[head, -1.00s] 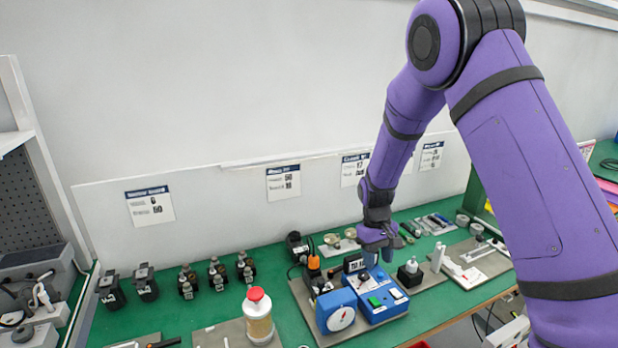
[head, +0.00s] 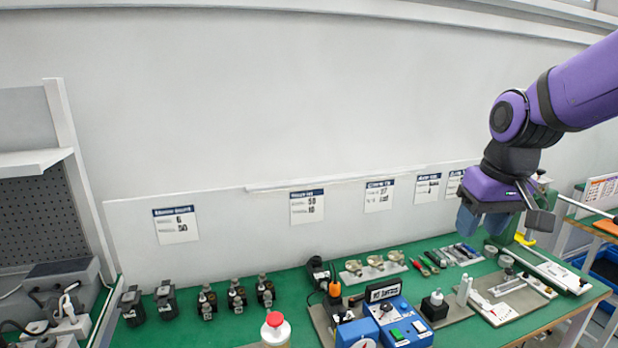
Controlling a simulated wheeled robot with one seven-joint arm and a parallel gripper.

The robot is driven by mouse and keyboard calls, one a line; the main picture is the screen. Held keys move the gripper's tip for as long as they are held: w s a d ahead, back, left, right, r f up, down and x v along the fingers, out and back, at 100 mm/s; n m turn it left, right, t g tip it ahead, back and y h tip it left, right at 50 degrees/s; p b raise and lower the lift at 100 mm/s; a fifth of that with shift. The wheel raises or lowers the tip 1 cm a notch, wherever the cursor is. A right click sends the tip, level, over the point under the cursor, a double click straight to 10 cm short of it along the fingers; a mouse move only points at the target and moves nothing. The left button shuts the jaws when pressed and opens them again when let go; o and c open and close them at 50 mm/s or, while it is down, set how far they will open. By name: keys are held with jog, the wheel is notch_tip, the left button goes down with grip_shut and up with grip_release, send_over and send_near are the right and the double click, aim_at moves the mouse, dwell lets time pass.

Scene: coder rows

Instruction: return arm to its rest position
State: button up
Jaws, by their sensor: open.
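My purple arm reaches in from the right edge in the head view. My gripper (head: 505,222) hangs at its end, above the right part of the green bench. Its blue fingers point down and stand apart, with nothing visible between them. It is clear of the objects on the bench. The blue box with buttons (head: 405,326) sits on a mat to the lower left of my gripper.
White trays (head: 508,300) lie at the right. A pegboard shelf (head: 35,160) stands at far left. The pale wall carries label cards.

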jog(key=s+d+r+t, duration=0.1)
jog(key=s+r, duration=0.1)
jog(key=s, duration=0.5)
jog(key=s+d+r+m+t, duration=0.1)
jog(key=s+r+t, duration=0.1)
jog(key=s, duration=0.6)
jog(key=shift+s+r+h, duration=0.25)
jog(key=shift+r+h, duration=0.15)
jog(key=shift+r, duration=0.15)
